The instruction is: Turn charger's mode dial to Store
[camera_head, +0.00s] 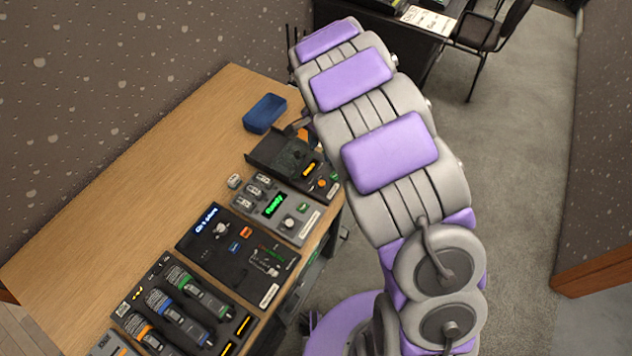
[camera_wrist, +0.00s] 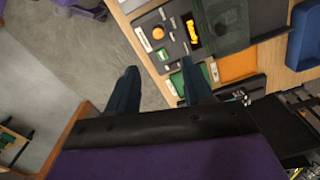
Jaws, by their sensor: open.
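A grey unit with a lit green display reading "Ready" (camera_head: 275,204) stands on the table and looks like the charger. It has several small slotted parts at its left and a pale round dial (camera_head: 289,222) near its front. The dial's labels and setting are too small to read. My gripper (camera_wrist: 160,78) is open and empty in the wrist view, its two dark fingers apart. Beyond the fingers is a dark unit with an amber display (camera_wrist: 193,31) and an orange knob (camera_wrist: 158,33). In the head view my arm hides the gripper.
The amber-display unit (camera_head: 284,154) sits behind the charger, partly beside my arm. A blue tray (camera_head: 265,113) lies farther back. A black panel (camera_head: 222,232) and a rack of several handheld devices (camera_head: 160,300) stand in front. The table's left side (camera_head: 150,165) is clear.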

